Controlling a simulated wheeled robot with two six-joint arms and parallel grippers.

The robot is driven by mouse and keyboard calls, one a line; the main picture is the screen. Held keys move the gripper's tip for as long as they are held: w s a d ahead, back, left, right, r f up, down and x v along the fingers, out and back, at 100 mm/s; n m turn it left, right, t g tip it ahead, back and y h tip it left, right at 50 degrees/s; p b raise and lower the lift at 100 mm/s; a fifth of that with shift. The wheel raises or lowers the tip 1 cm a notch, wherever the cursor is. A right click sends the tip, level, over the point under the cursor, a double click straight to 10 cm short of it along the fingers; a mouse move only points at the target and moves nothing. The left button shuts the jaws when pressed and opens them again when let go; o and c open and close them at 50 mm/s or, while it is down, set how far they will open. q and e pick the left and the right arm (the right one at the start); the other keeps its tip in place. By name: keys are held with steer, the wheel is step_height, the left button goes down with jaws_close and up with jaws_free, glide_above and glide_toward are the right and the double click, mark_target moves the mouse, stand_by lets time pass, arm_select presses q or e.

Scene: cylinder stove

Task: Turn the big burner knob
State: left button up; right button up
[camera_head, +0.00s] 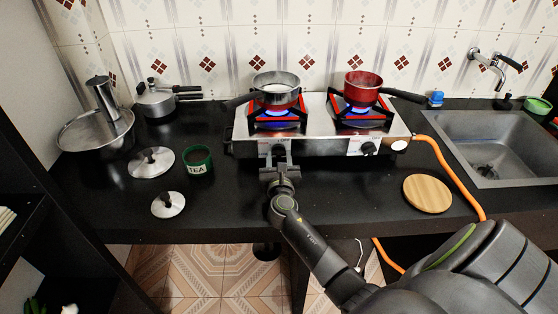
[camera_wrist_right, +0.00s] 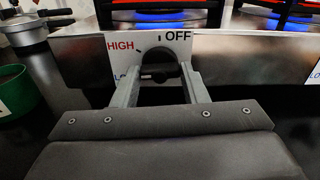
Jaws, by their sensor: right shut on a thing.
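The silver two-burner stove (camera_head: 320,128) stands on the black counter. My right gripper (camera_head: 279,157) reaches its front at the left knob. In the right wrist view the black burner knob (camera_wrist_right: 160,72) sits between the fingers of this gripper (camera_wrist_right: 161,88), which is shut on it. The knob's grip bar looks roughly level. A white label (camera_wrist_right: 120,46) behind it reads HIGH at left and OFF at upper right; its lower left is partly hidden by a finger. The right knob (camera_head: 368,148) is untouched. Both burners show blue flames. My left gripper is not in view.
A grey pot (camera_head: 277,92) and a red pan (camera_head: 364,88) sit on the burners. A green TEA tin (camera_head: 198,160) and metal lids (camera_head: 152,162) lie to the left. A round wooden board (camera_head: 427,193) and an orange hose (camera_head: 462,172) are at right, near the sink (camera_head: 490,140).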

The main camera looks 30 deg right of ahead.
steer(key=m+b, duration=0.1)
steer(key=m, duration=0.3)
steer(key=shift+f+m, duration=0.1)
steer(key=shift+m, duration=0.2)
steer(key=m+b, duration=0.2)
steer(key=m, duration=0.3)
steer(key=shift+b, duration=0.35)
steer(key=m+b, duration=0.1)
steer(key=m, duration=0.3)
steer(key=shift+b, duration=0.35)
steer(key=m+b, duration=0.1)
steer(key=m, duration=0.2)
steer(key=shift+m+b, duration=0.3)
steer(key=shift+b, duration=0.05)
steer(key=shift+m, duration=0.3)
steer(key=shift+m+b, duration=0.3)
steer(key=shift+m, duration=0.3)
steer(key=o, duration=1)
